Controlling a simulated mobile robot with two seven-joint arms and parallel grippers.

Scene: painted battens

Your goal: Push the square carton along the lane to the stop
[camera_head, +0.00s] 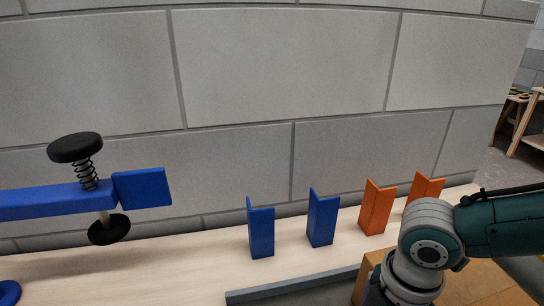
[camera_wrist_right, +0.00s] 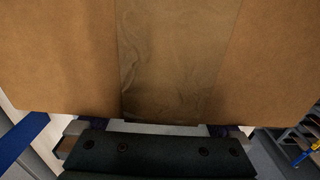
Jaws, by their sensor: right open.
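The brown carton (camera_head: 485,285) is at the lower right of the head view, partly hidden by my right arm. In the right wrist view the carton (camera_wrist_right: 60,60) fills most of the picture, with a tape-like strip down its middle. My right gripper (camera_wrist_right: 160,130) is open at the carton's near edge, its fingers spread wide; I cannot tell whether it touches. In the head view only the right arm's wrist links show. A grey batten (camera_head: 290,289) lies on the pale bench left of the carton. I cannot make out which piece is the stop. My left gripper is out of view.
Two blue angle brackets (camera_head: 261,232) and two orange ones (camera_head: 377,208) stand along the back of the bench (camera_head: 190,270). A blue clamp-like bar (camera_head: 50,202) with a black knob is at left. A block wall (camera_head: 280,70) rises behind. A blue strip (camera_wrist_right: 25,138) shows in the wrist view.

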